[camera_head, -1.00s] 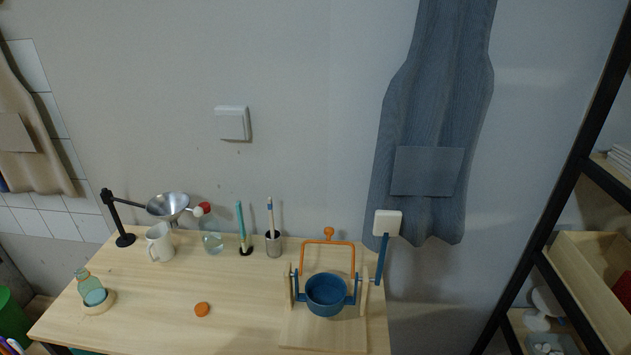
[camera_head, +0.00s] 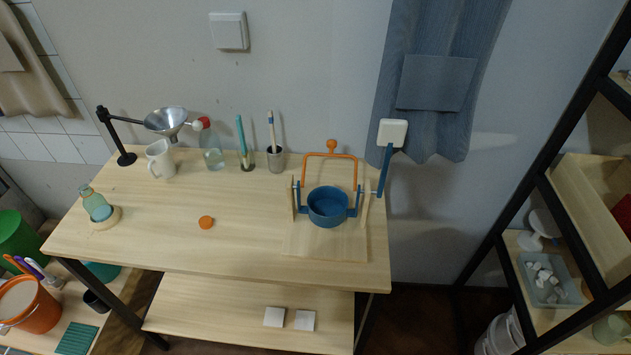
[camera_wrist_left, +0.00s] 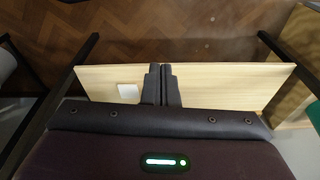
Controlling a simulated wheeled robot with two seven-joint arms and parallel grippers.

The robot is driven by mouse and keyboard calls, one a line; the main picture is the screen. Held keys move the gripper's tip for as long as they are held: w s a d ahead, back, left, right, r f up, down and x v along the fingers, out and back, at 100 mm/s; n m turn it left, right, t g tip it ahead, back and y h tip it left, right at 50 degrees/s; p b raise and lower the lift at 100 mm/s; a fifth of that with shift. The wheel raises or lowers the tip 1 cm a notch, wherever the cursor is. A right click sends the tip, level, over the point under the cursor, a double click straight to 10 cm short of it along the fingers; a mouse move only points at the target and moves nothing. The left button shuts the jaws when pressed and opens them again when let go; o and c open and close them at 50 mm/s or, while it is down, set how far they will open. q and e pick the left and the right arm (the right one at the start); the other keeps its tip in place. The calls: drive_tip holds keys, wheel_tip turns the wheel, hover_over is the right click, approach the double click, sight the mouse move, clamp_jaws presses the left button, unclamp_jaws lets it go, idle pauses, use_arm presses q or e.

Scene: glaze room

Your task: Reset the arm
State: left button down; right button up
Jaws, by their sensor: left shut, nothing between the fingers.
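My left gripper (camera_wrist_left: 162,84) shows in the left wrist view, its two dark fingers pressed together with nothing between them. It points over the pale lower shelf of the table, with the wooden floor beyond. Neither of my arms shows in the head view, and my right gripper is in no view.
The wooden table (camera_head: 150,234) holds a blue pot (camera_head: 328,206) in a stand, an orange cap (camera_head: 206,222), a white mug (camera_head: 160,160), a funnel (camera_head: 166,122) and bottles. White tiles (camera_head: 274,316) lie on the lower shelf. A black-framed rack (camera_head: 541,165) stands at the right.

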use_arm(q)
drive_tip(key=s+a+f+g, duration=0.1)
drive_tip(key=s+a+f, duration=0.2)
drive_tip(key=s+f, duration=1)
drive_tip(key=s+b, duration=0.1)
drive_tip(key=s, duration=0.2)
drive_tip(key=shift+f, duration=0.1)
